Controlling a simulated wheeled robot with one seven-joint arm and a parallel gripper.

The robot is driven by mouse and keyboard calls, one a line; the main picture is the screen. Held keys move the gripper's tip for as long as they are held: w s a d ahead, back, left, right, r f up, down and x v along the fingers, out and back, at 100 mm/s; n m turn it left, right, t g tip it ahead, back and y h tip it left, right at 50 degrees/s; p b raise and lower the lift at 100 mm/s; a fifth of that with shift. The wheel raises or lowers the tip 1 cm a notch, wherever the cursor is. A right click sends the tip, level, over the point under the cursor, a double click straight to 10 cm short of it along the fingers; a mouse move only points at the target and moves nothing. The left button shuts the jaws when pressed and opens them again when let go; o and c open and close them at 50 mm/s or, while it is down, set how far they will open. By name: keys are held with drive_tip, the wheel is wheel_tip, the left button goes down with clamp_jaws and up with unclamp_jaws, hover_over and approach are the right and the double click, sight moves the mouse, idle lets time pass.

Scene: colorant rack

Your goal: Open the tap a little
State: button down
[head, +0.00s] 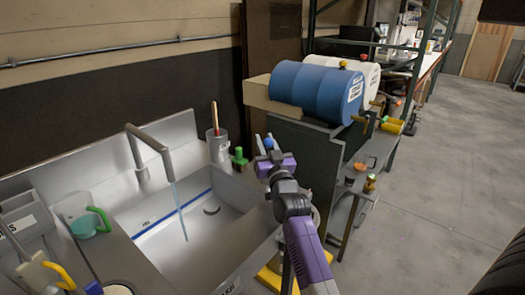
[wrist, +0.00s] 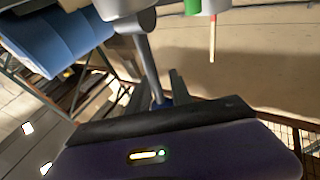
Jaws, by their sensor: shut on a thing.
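The tap's grey spout (head: 150,140) rises at the sink's back wall, and a thin blue stream of water (head: 179,210) falls from it into the basin. The tap's lever, with a blue knob (head: 268,143), is at the sink's right side. My gripper (head: 266,140) is there, its two fingers on either side of the knob, shut on the lever. In the wrist view, the lever's grey rod (wrist: 151,65) runs down between the dark fingers (wrist: 156,95), with a bit of blue at its end. The fingers partly hide the knob.
The steel sink (head: 205,205) lies below and left of my arm. A green-topped item (head: 239,158) and a grey pot with a red-handled tool (head: 217,147) stand left of the gripper. Blue (head: 315,92) and white drums are behind right. Open floor (head: 440,190) lies right.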

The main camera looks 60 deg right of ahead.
sight(269, 145)
idle(0.3)
drive_tip(key=c, duration=1.5)
unclamp_jaws()
drive_tip(key=shift+s, duration=0.1)
drive_tip(key=shift+s+a+f+p, duration=0.15)
drive_tip(key=shift+s+a+p, duration=0.2)
drive_tip(key=shift+a+p, duration=0.1)
drive_tip(key=shift+s+a+r+p, duration=0.15)
drive_tip(key=shift+a+r+p, duration=0.1)
drive_tip(key=shift+p, duration=0.35)
drive_tip(key=s+a+p, duration=0.3)
drive_tip(key=a+p, duration=0.1)
drive_tip(key=p, duration=0.6)
drive_tip(key=shift+s, duration=0.4)
drive_tip(key=shift+r+p+v, duration=0.15)
drive_tip(key=shift+p+v, duration=0.35)
drive_tip(key=shift+v, duration=0.5)
drive_tip(key=shift+r+p+v, duration=0.2)
drive_tip(key=shift+p+v, duration=0.25)
drive_tip(key=shift+v, duration=0.5)
drive_tip(key=shift+r+p+v, duration=0.15)
drive_tip(key=shift+p+v, duration=0.35)
drive_tip(key=shift+v, duration=0.5)
drive_tip(key=shift+s+a, duration=0.1)
